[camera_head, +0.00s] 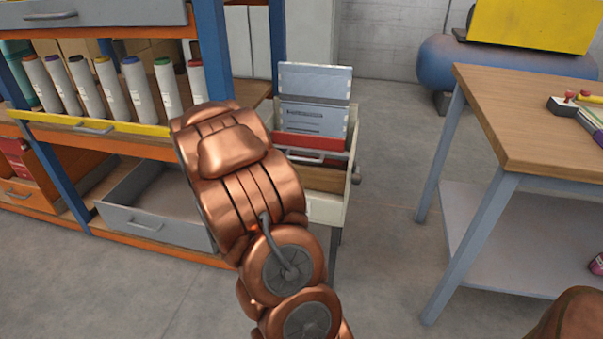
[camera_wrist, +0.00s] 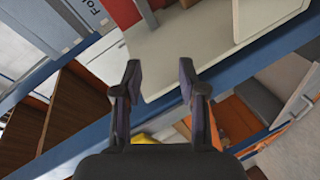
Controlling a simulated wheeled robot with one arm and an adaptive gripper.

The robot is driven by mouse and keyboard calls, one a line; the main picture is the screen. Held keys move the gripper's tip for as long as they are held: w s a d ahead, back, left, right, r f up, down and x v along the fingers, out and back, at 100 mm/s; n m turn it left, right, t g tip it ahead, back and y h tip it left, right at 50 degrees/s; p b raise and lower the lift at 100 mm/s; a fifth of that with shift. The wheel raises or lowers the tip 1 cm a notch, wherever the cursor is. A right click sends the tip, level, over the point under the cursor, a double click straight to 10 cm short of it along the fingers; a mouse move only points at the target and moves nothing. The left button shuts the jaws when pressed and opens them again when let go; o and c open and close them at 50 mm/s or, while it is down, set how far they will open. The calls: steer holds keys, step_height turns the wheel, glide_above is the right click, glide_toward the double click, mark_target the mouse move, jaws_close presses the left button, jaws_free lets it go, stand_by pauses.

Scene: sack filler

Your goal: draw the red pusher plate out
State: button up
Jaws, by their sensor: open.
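The red pusher plate (camera_head: 312,141) stands across the inside of a pale, open-topped box (camera_head: 326,208), with a light grey handle (camera_head: 304,157) on its front. In the wrist view, a strip of red (camera_wrist: 124,12), apparently the same plate, shows at the top edge beside a grey bar that looks like the handle (camera_wrist: 147,12). My gripper (camera_wrist: 160,76) is open, with nothing between its fingers. It is apart from the plate, which lies beyond and left of the fingertips in that view. In the head view my copper arm hides the gripper and the box's left side.
Blue-and-orange shelving (camera_head: 212,50) stands close on the left, with several bottles (camera_head: 137,88) and a pulled-out grey drawer (camera_head: 160,205). A wooden-topped table (camera_head: 540,115) stands at the right. Bare floor (camera_head: 390,170) lies between box and table.

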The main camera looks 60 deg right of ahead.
mark_target(302, 159)
steer(key=s+d+f+n+g+h+b, duration=0.1)
steer(key=s+d+f+n+h+b, duration=0.1)
steer(key=s+d+f+h+b, duration=0.45)
steer(key=shift+n, duration=0.4)
steer(key=shift+s+d+r+x, duration=0.15)
steer(key=shift+s+x, duration=0.2)
steer(key=shift+x, duration=1.3)
steer(key=shift+s+d+r+x, duration=0.15)
steer(key=shift+s+x, duration=0.2)
steer(key=shift+x, duration=1.3)
steer(key=shift+s+a+r+x, duration=0.15)
steer(key=shift+s+x, duration=0.2)
steer(key=shift+x, duration=1.3)
jaws_close()
